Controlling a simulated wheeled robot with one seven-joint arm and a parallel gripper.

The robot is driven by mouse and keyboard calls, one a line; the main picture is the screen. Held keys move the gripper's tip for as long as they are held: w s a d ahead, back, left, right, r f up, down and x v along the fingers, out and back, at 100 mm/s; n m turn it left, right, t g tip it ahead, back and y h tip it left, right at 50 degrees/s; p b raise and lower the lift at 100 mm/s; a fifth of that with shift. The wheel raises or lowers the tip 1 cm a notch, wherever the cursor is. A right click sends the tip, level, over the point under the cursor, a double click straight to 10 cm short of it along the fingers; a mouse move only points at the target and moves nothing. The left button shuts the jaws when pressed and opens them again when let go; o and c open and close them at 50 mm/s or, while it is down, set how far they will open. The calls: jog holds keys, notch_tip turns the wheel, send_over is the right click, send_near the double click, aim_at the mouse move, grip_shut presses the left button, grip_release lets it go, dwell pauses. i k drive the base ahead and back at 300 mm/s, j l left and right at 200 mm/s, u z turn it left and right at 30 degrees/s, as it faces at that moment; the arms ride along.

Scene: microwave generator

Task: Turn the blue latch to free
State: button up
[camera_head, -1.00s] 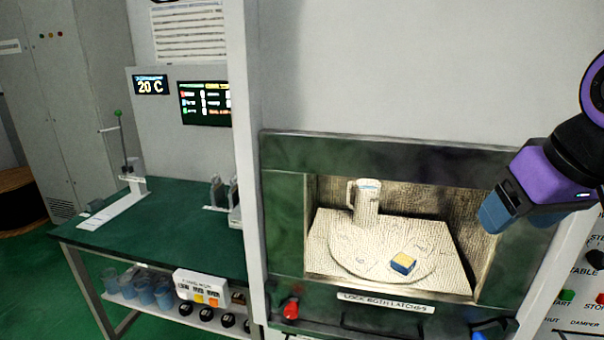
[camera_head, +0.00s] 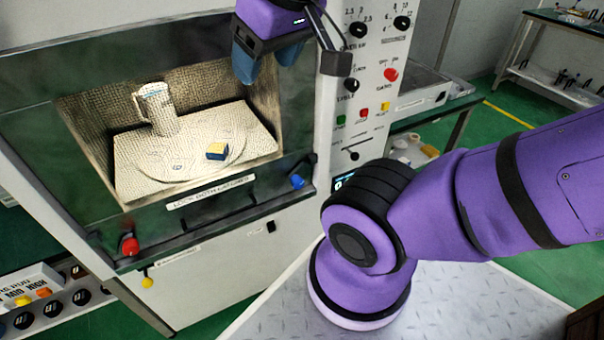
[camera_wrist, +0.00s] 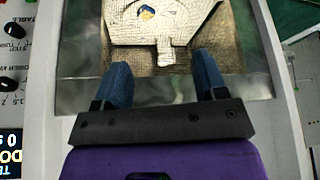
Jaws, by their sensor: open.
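The blue latch (camera_head: 297,181) is a small knob at the lower right of the microwave's front frame in the head view. A red latch (camera_head: 130,245) sits at the lower left of the same frame. My gripper (camera_head: 262,75) hangs in front of the cavity's upper right corner, above the blue latch and apart from it. Its two blue fingers are apart and empty; they also show in the wrist view (camera_wrist: 163,85), in front of the cavity. The blue latch is not visible in the wrist view.
The cavity is open and holds a mug (camera_head: 158,108) and a yellow-and-blue block (camera_head: 217,151) on a round plate. A label (camera_head: 210,192) reads "LOCK BOTH LATCHES". A control panel (camera_head: 365,90) with knobs and buttons stands right of the cavity. My arm fills the right foreground.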

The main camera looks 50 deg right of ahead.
aim_at(296, 180)
jog(key=k+j, duration=0.25)
jog(key=j, duration=0.25)
jog(key=k+j+z, duration=0.15)
jog(key=k+j, duration=0.15)
jog(key=j, duration=0.15)
jog(key=k+j, duration=0.3)
jog(key=j, duration=0.15)
jog(key=j+z, duration=0.05)
